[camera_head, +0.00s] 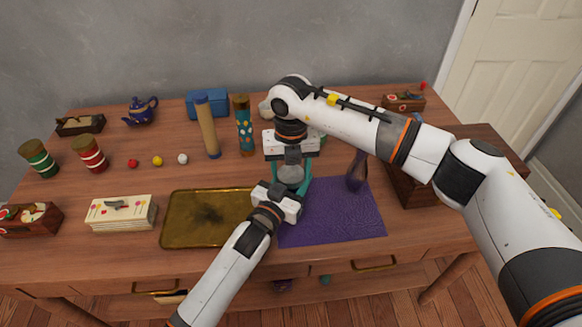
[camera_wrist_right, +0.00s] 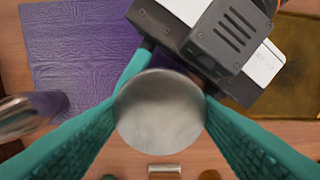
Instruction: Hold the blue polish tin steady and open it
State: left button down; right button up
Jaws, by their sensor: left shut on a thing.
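A round thing with a grey metallic top (camera_wrist_right: 160,112), apparently the polish tin (camera_head: 291,174), stands at the upper left edge of the purple cloth. No blue shows on it; its sides are mostly hidden. My left gripper (camera_head: 290,188) is shut on it from the front, with one teal finger showing beside it in the wrist view. My right gripper (camera_head: 291,160) is above it, pointing down. In the wrist view the right gripper's teal fingers (camera_wrist_right: 161,108) flank the round top at both edges. I cannot tell whether they press on it.
A dark vase (camera_head: 356,172) stands on the purple cloth (camera_head: 335,222) close right of the grippers. A brass tray (camera_head: 205,218) lies to the left. A tan cylinder (camera_head: 207,128) and a patterned teal cylinder (camera_head: 244,128) stand behind. A wooden box (camera_head: 410,185) is at right.

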jog(key=c, duration=0.5)
jog(key=n, duration=0.3)
jog(key=o, duration=1)
jog(key=shift+o, duration=0.5)
jog(key=shift+a, duration=0.1)
jog(key=shift+r, duration=0.1)
